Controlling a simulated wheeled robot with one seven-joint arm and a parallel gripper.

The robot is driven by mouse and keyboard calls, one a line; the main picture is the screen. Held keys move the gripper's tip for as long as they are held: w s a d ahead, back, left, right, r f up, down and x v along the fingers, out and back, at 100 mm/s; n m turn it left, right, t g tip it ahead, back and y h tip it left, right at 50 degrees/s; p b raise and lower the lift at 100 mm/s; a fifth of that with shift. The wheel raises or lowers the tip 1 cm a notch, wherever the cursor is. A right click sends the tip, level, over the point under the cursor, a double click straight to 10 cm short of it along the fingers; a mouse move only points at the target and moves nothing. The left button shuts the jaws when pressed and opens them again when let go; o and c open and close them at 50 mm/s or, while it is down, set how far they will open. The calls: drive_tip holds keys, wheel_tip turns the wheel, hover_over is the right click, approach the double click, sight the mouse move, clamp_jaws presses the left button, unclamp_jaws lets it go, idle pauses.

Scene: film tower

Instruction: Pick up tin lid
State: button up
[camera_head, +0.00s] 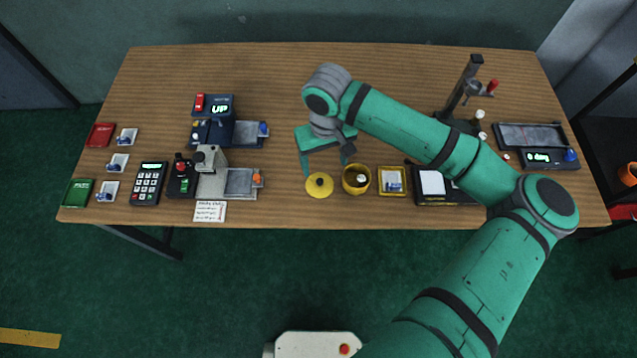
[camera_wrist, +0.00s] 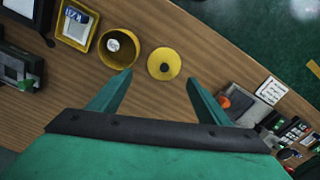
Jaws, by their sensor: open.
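The tin lid (camera_head: 319,187) is a round yellow disc with a dark knob, lying flat near the table's front edge. The lid also shows in the wrist view (camera_wrist: 172,65), beyond the fingertips and between their lines. The open yellow tin (camera_head: 356,181) stands just right of it, with a pale round item inside; the tin shows in the wrist view (camera_wrist: 119,49) left of the lid. My gripper (camera_head: 328,171) is open and empty, with its green fingers pointing down above the table near the lid. In the wrist view my gripper (camera_wrist: 157,82) has its fingers spread wide, apart from the lid.
A yellow tray with a label (camera_head: 392,181) stands right of the tin. A grey device with a plate (camera_head: 240,181) stands left of the lid, with a paper note (camera_head: 209,211) in front. A dark stand (camera_head: 461,100) rises at back right. The back middle of the table is clear.

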sight(320, 182)
drive_tip(key=f, duration=0.3)
drive_tip(key=a+f, duration=0.1)
drive_tip(key=f, duration=0.6)
drive_tip(key=shift+w+a+f, duration=0.15)
drive_tip(key=shift+f, duration=0.2)
drive_tip(key=c, duration=1.3)
drive_tip(key=shift+c, duration=0.2)
